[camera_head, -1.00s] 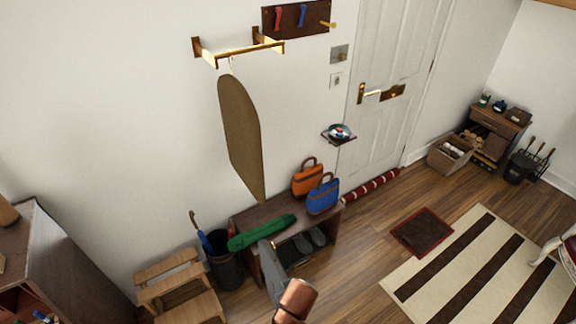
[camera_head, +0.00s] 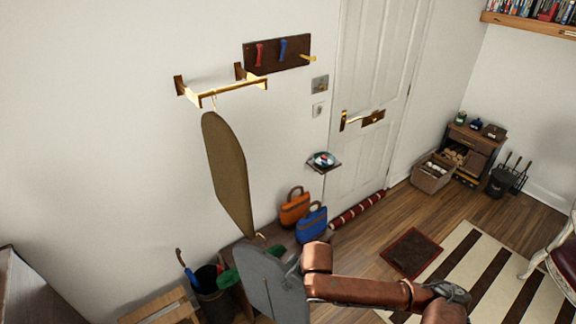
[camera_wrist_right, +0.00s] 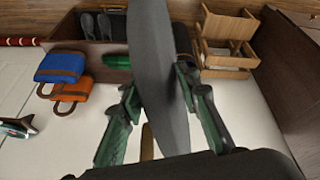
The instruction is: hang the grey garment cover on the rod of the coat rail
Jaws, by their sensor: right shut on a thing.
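The grey garment cover (camera_head: 268,285) is a flat, long, rounded shape in the lower middle of the head view. A small pale hook shows at its top. My right gripper (camera_head: 291,266) is shut on the cover near its upper part. In the right wrist view the grey cover (camera_wrist_right: 152,60) stands between the two green fingers of that gripper (camera_wrist_right: 160,90). The coat rail's brass rod (camera_head: 235,88) is on the wall, well above the held cover. A brown garment cover (camera_head: 228,175) hangs from the rod's left part. My left gripper is not in view.
A peg board (camera_head: 277,54) is right of the rail. Orange (camera_head: 295,208) and blue (camera_head: 312,224) bags sit on the bench below. A small shelf (camera_head: 323,162) juts from the wall. An umbrella bin (camera_head: 212,300) stands lower left.

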